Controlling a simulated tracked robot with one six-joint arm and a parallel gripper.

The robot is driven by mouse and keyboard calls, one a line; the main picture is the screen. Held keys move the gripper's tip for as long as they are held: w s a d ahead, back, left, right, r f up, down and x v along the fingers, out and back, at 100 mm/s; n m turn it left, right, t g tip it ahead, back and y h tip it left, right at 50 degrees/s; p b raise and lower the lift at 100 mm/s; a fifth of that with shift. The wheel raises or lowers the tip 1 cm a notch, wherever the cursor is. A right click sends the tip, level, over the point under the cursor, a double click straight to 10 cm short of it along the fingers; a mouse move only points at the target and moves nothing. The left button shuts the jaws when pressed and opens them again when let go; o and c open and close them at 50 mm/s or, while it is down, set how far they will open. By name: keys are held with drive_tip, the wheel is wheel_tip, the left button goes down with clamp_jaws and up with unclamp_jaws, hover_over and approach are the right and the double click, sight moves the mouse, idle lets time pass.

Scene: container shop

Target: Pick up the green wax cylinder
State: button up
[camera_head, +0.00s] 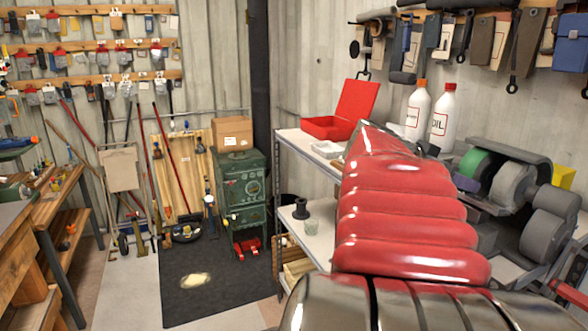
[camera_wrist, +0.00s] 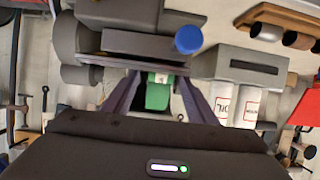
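A green block-like piece, which I take for the green wax cylinder (camera_wrist: 157,95), shows between my gripper's fingers in the wrist view, with a small pale patch at its upper end. My gripper (camera_wrist: 159,78) has its two dark fingers spread on either side of it, with dark gaps showing between. I cannot tell how far ahead of the fingertips it lies.
The grey bench grinder (camera_head: 512,184) is right of my arm. Two white oil bottles (camera_head: 417,106) stand behind it. An open red box (camera_head: 345,115) is on the white shelf top (camera_head: 305,150). Tools hang on the wall above. A dark mat (camera_head: 215,285) lies on the floor.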

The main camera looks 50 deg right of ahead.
drive_tip(key=c, duration=1)
drive_tip(key=shift+r, duration=0.15)
drive_tip(key=shift+c, duration=0.2)
wheel_tip(320, 180, up, 28)
idle(0.5)
idle(0.5)
